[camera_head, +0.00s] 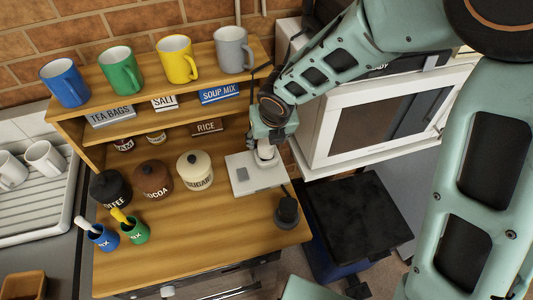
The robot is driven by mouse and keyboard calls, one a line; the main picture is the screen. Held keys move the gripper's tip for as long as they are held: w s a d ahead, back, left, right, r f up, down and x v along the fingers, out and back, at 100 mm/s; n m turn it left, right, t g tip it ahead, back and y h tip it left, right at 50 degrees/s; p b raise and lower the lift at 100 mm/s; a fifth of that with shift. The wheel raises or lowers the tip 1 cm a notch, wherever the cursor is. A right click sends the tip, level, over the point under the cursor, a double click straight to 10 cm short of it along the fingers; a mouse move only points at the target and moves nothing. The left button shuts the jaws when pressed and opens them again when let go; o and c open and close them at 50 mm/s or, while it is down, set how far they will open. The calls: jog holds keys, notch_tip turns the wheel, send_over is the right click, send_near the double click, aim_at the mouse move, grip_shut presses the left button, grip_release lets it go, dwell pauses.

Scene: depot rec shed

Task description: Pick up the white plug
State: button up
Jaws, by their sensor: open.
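A small white piece (265,154), which looks like the white plug, stands at the back right of a flat white plate (258,184) on the wooden counter. A grey rectangle marks the plate's left part. My gripper (267,144) is directly above the white piece, pointing down with its fingers close around or just over its top. The gripper is open. Its fingers hide part of the white piece, so I cannot tell whether they touch it.
A black knob-like object (287,209) stands right of the plate near the counter's edge. Sugar (195,170), cocoa (153,179) and coffee (109,188) jars stand left. The mug shelf (144,80) is behind; a white microwave (378,112) is right.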

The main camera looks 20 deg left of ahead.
aim_at(266, 142)
jog(key=shift+w+b+x, duration=0.1)
jog(key=shift+b+x, duration=0.15)
jog(key=shift+x, duration=1.05)
jog(key=shift+w+b+x, duration=0.15)
jog(key=shift+b+x, duration=0.05)
jog(key=shift+x, duration=1.15)
jog(key=shift+r, duration=0.1)
jog(key=shift+c, duration=0.5)
jog(key=c, duration=1.2)
